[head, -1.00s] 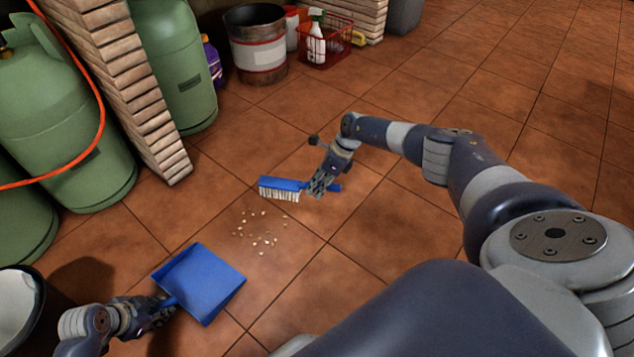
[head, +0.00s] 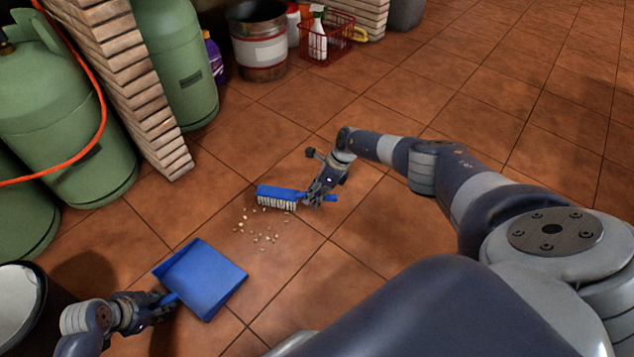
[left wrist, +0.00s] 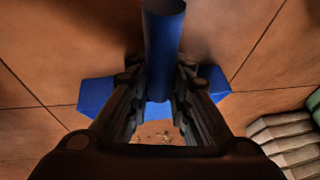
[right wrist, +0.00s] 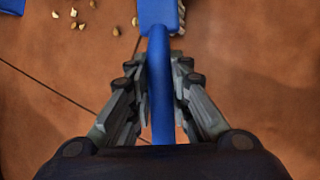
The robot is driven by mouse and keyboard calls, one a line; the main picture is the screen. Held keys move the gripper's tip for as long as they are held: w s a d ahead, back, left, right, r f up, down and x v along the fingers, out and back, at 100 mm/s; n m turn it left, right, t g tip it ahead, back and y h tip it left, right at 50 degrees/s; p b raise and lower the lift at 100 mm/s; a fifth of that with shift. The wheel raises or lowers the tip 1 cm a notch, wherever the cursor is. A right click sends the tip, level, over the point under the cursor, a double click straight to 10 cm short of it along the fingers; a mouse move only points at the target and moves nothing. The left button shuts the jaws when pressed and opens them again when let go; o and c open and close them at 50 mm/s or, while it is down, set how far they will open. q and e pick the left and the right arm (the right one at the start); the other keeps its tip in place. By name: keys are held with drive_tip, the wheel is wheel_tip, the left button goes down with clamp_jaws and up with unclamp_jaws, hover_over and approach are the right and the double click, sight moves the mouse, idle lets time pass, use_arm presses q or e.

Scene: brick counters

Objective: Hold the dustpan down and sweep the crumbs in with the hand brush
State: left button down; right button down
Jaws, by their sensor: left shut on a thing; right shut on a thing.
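The blue dustpan (head: 206,278) lies on the tiled floor at the lower left of the head view, its open edge toward the crumbs. My left gripper (head: 166,300) is shut on its handle, which also shows in the left wrist view (left wrist: 162,50). The crumbs (head: 262,237) lie scattered on the floor between the dustpan and the brush. The blue hand brush (head: 277,193) has pale bristles facing down, close to the upper crumbs. My right gripper (head: 318,197) is shut on its handle (right wrist: 158,80). Several crumbs show in the right wrist view (right wrist: 93,15).
Green gas cylinders (head: 60,110) and a brick pillar (head: 125,90) stand at the left. A bin (head: 40,320) is beside my left arm. A metal bucket (head: 258,50) and a red basket (head: 328,45) stand at the back. The floor at the right is clear.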

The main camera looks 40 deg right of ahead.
drive_tip(key=s+a, duration=0.2)
drive_tip(key=a, duration=0.3)
drive_tip(key=s+a, duration=0.2)
drive_tip(key=a, duration=0.4)
drive_tip(key=s+a, duration=0.2)
drive_tip(key=a, duration=0.4)
drive_tip(key=shift+s, duration=0.4)
drive_tip(key=s+a, duration=0.1)
drive_tip(key=a, duration=0.1)
drive_tip(key=s+a, duration=0.1)
drive_tip(key=a, duration=0.2)
drive_tip(key=s+a, duration=0.1)
drive_tip(key=a, duration=0.2)
drive_tip(key=shift+r, duration=0.15)
drive_tip(key=shift+w+d+r, duration=0.15)
drive_tip(key=shift+d+r, duration=0.2)
drive_tip(key=shift+r, duration=0.45)
drive_tip(key=shift+w+d+r, duration=0.15)
drive_tip(key=shift+d+r, duration=0.2)
drive_tip(key=shift+r, duration=0.4)
drive_tip(key=shift+w+d+r, duration=0.15)
drive_tip(key=shift+d+r, duration=0.2)
drive_tip(key=shift+r, duration=0.45)
drive_tip(key=s+d+m+t+y, duration=0.1)
drive_tip(key=s+d+m+y, duration=0.1)
drive_tip(key=d+m, duration=0.6)
drive_tip(key=d, duration=0.6)
drive_tip(key=shift+r+t+y, duration=0.3)
drive_tip(key=shift+t+y, duration=0.1)
